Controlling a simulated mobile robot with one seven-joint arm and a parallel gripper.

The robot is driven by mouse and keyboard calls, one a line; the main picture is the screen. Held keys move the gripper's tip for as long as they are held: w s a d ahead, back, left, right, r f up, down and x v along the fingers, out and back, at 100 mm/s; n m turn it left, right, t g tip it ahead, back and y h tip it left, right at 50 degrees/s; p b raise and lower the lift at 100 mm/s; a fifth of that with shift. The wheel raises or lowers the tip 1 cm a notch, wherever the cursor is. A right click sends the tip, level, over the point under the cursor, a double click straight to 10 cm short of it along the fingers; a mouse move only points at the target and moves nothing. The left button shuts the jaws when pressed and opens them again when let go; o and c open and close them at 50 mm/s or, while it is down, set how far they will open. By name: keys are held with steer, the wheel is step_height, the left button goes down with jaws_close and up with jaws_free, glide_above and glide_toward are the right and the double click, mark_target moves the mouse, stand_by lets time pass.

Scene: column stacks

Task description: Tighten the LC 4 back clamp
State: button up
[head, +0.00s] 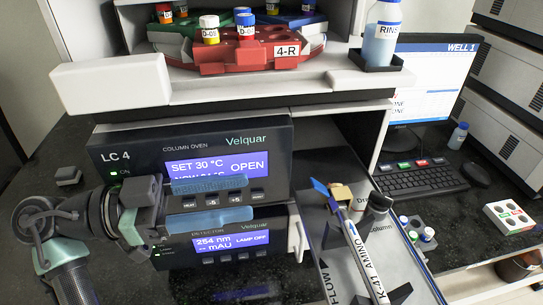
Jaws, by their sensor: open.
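The LC 4 column oven (140,150) stands left of centre in the head view, its display (218,165) reading SET 30 °C and OPEN. To its right, a white column (362,255) labelled K-41 AMINO lies on a grey sloping panel (318,225) marked FLOW. A tan block (339,196) and a blue piece (320,187) sit at the column's far end. I cannot tell surely which part is the back clamp or how tight it is. My gripper (248,201), with two blue finger pads, is open and empty in front of the oven, left of the column.
A detector (180,252) sits below the oven. Above is a red rack (270,60) marked 4-R with vials, and a rinse bottle (381,40). A dark cylinder (378,204), small vials (416,232), a keyboard (420,180) and a monitor (430,85) are at right.

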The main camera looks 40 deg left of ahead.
steer(key=shift+v, duration=1.55)
steer(key=shift+s, duration=0.1)
